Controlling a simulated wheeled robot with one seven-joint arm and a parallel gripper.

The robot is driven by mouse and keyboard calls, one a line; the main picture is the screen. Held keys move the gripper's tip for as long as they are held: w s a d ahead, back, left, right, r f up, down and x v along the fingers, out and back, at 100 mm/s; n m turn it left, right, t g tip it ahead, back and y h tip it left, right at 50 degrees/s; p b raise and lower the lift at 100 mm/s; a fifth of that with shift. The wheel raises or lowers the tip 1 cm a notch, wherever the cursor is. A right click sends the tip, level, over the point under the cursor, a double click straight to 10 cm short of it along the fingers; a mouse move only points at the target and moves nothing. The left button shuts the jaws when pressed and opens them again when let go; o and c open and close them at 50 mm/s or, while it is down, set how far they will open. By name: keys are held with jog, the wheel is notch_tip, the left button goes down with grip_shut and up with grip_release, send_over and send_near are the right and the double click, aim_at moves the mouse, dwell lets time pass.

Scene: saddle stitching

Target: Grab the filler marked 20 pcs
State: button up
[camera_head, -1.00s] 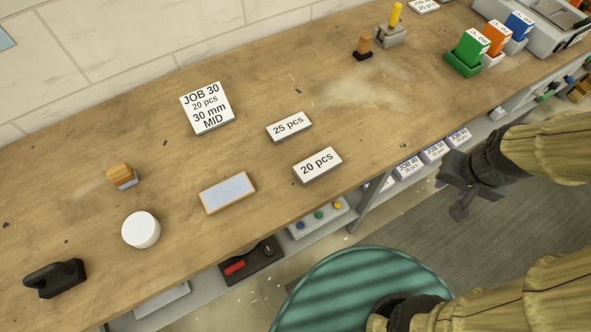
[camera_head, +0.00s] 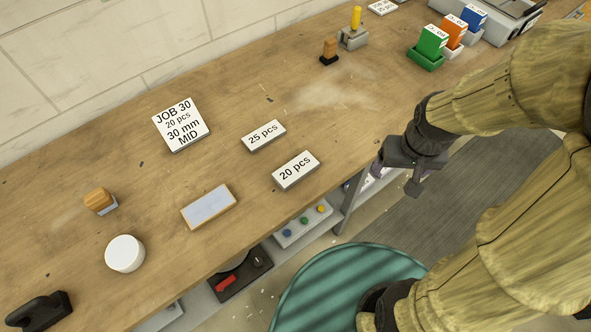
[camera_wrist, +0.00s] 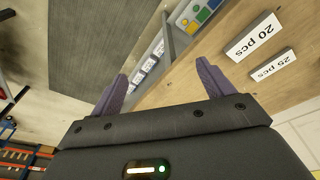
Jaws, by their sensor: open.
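The filler marked 20 pcs (camera_head: 296,171) is a flat white-topped block lying on the wooden bench near its front edge. It also shows in the wrist view (camera_wrist: 253,38) at the upper right, beyond the right finger. The similar block marked 25 pcs (camera_head: 264,136) lies just behind it, apart from it. My gripper (camera_head: 399,174) is open and empty, to the right of the 20 pcs block, around the bench's front edge. In the wrist view its two purple fingers (camera_wrist: 160,90) stand wide apart with nothing between them.
On the bench (camera_head: 235,105) are a JOB 30 card block (camera_head: 180,124), a framed pale pad (camera_head: 209,207), a white round puck (camera_head: 125,253) and a wooden-handled tool (camera_head: 100,200). Coloured boxes (camera_head: 432,42) stand at the back right. A lower shelf holds a button panel (camera_head: 303,226).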

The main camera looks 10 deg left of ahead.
jog(key=a+f+n+g+h, duration=0.25)
jog(key=a+f+n, duration=0.25)
jog(key=a+n, duration=0.35)
jog(key=n+t+h+b, duration=0.3)
jog(key=n+t+h, duration=0.3)
jog(key=n+t, duration=0.9)
send_near(286, 174)
jog(key=s+a+r+n+g, duration=0.2)
jog(key=r, duration=0.1)
jog(key=s+a+r+n+g, duration=0.1)
jog(key=a+r, duration=0.1)
jog(key=shift+a+n+g, duration=0.1)
jog(key=shift+n+g, duration=0.15)
jog(key=shift+g, duration=0.1)
jog(key=shift+w, duration=0.1)
jog(key=p+x, duration=0.3)
jog(key=x, duration=0.9)
jog(key=shift+f, duration=0.15)
